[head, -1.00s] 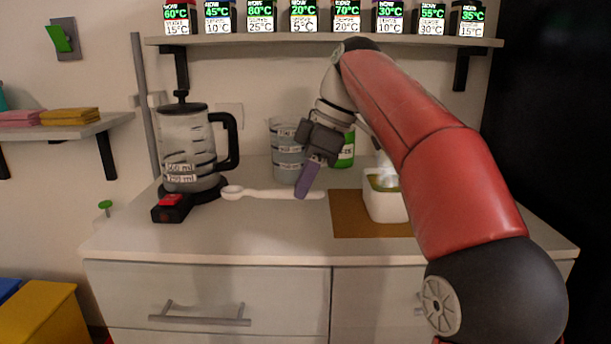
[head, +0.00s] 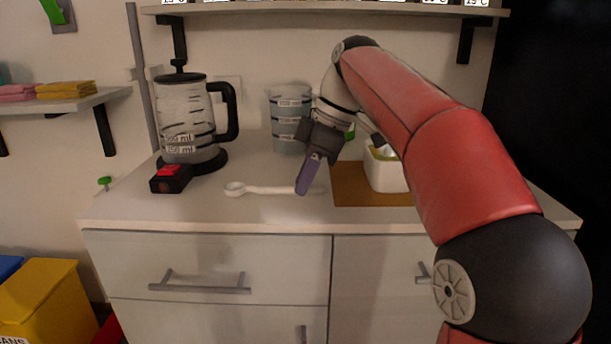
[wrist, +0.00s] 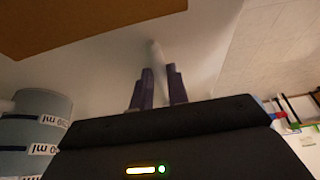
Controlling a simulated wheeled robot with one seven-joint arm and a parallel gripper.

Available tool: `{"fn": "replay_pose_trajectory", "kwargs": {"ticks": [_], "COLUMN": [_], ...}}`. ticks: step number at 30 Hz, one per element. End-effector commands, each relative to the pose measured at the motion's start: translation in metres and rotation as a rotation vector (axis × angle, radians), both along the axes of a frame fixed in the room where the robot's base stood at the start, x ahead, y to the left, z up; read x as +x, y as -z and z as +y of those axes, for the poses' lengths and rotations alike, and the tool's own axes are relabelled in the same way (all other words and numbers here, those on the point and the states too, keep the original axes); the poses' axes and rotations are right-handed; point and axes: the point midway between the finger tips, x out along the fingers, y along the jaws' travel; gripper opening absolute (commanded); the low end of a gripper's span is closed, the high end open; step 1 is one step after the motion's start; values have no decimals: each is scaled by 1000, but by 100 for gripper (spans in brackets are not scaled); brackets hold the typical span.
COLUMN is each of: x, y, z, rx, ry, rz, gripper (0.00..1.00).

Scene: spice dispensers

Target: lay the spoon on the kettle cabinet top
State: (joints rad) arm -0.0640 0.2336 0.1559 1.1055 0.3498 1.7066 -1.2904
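The white spoon (head: 262,189) is level over the front part of the kettle cabinet top (head: 235,211), its bowl to the left. My gripper (head: 308,180) points down at the right end of the spoon, its purple fingers on either side of the handle. In the wrist view the handle (wrist: 157,58) runs out from between the two fingers (wrist: 159,88). I cannot tell whether the spoon touches the top. The kettle (head: 188,120) stands upright on its dark base at the back left.
A black box with a red button (head: 170,179) sits left of the spoon. A measuring beaker (head: 288,115) stands behind it. A white pot (head: 386,173) stands on a brown mat (head: 350,188) at right. A shelf (head: 330,11) hangs above. The top's front left is clear.

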Motion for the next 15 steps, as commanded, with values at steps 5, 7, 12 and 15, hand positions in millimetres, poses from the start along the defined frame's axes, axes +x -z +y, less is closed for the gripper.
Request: {"fn": "replay_pose_trajectory", "kwargs": {"ticks": [5, 7, 12, 15], "x": [0, 0, 0, 0], "y": [0, 0, 0, -5], "z": [0, 0, 0, -2], "rx": [0, 0, 0, 0], "ry": [0, 0, 0, 1], "rz": [0, 0, 0, -1], "gripper": [40, 41, 41, 41]}}
